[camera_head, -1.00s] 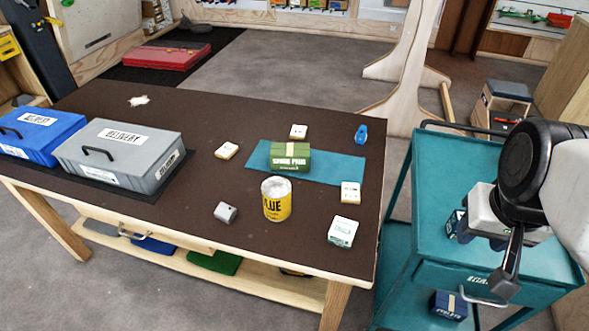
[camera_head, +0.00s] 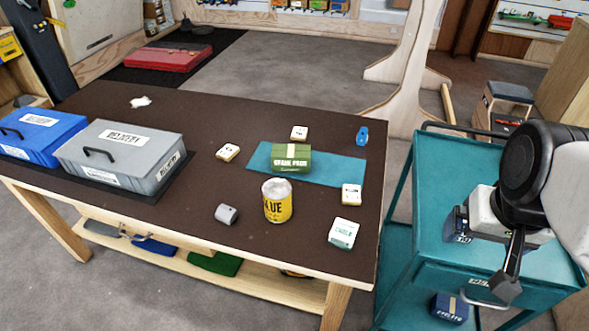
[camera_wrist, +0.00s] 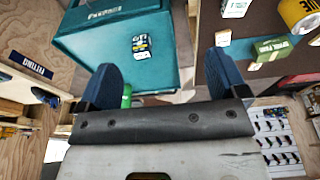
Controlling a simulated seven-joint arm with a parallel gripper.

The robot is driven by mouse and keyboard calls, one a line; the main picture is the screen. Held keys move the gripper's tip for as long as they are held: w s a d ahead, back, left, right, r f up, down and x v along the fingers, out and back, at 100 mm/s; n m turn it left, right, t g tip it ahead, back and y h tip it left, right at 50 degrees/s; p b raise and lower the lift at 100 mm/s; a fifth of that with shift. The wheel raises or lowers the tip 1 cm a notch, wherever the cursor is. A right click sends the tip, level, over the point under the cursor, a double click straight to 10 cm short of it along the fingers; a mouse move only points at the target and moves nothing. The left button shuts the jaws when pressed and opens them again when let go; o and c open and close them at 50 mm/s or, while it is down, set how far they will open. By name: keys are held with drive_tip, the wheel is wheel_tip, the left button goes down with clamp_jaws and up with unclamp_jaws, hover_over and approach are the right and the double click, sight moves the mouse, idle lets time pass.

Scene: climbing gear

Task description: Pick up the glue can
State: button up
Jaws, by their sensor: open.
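The glue can (camera_head: 277,201) is a yellow cylinder with a pale grey top and dark lettering. It stands upright near the front edge of the dark table, right of its middle. In the wrist view part of the yellow can (camera_wrist: 299,14) shows at the top right corner. My gripper (camera_head: 508,270) is over the teal cart at the right, well apart from the can. In the wrist view its two blue fingers (camera_wrist: 163,85) are spread with nothing between them.
A green box (camera_head: 291,158) sits on a teal mat (camera_head: 338,168) behind the can. A grey piece (camera_head: 227,214) lies left of it and a white-green box (camera_head: 343,233) right. Grey (camera_head: 120,158) and blue (camera_head: 35,134) cases stand at the left. The teal cart (camera_head: 440,190) stands right of the table.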

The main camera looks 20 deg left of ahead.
drive_tip(key=shift+o, duration=0.5)
drive_tip(key=m+g+y, duration=0.3)
drive_tip(key=m+y, duration=1)
drive_tip(key=m, duration=0.5)
approach(281, 189)
drive_tip(key=x, duration=0.3)
drive_tip(key=shift+s+a+f, duration=0.15)
drive_tip(key=shift+a, duration=0.05)
drive_tip(key=shift+x, duration=1.25)
